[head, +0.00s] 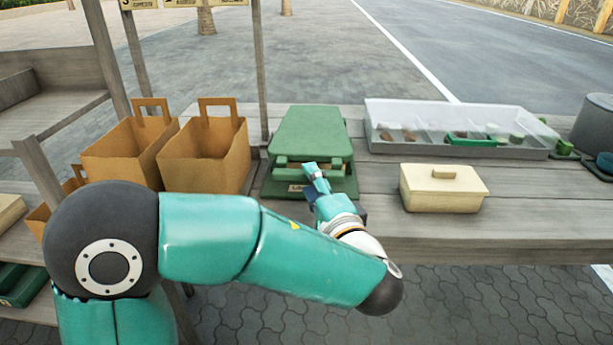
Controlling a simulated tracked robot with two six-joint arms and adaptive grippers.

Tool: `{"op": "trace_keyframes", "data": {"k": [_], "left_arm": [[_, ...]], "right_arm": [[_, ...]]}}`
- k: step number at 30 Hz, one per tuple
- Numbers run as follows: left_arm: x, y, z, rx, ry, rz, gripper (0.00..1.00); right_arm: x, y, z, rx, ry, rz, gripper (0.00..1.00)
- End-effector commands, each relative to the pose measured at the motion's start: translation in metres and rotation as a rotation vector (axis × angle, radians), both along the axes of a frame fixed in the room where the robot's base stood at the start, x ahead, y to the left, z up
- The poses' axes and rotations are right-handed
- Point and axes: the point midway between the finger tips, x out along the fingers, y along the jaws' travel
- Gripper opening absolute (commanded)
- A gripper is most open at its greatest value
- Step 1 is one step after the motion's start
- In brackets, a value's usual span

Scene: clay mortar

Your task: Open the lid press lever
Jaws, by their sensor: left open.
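The green lid press (312,130) stands on the wooden table, left of its middle. Its flat upper plate appears to lie low over the base. A green bar, which looks like the lever, runs across its front and is partly hidden by my gripper. My left gripper (313,174) is open at the front of the press, close to this bar. I cannot tell whether it touches the bar. My left arm comes in from the left and crosses in front of the table. My right gripper is not in view.
Two brown paper bags (205,155) stand left of the press. A cream lidded box (443,188) sits to its right. Behind that is a clear tray (480,145) with compartments. A dark grey pot (594,125) stands at the far right. Bare planks lie between press and box.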

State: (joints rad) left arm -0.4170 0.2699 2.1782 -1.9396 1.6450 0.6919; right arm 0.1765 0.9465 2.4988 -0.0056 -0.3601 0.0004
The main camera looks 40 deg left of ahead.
Motion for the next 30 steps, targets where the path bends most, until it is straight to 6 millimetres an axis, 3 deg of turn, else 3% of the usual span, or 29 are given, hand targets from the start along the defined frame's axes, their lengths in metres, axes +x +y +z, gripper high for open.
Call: {"op": "trace_keyframes", "data": {"k": [6,17,25,30], "left_arm": [[0.014,0.019,0.000,-0.001,0.000,0.000,0.42],[0.017,0.022,0.000,0.000,0.000,-0.002,0.42],[0.017,0.022,0.000,0.000,0.001,-0.002,0.00],[0.017,0.021,-0.001,-0.001,0.002,-0.002,0.00]], "right_arm": [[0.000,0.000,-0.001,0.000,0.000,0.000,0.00],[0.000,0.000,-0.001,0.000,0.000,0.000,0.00],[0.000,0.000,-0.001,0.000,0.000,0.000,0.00],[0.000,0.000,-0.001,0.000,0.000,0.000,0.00]]}}
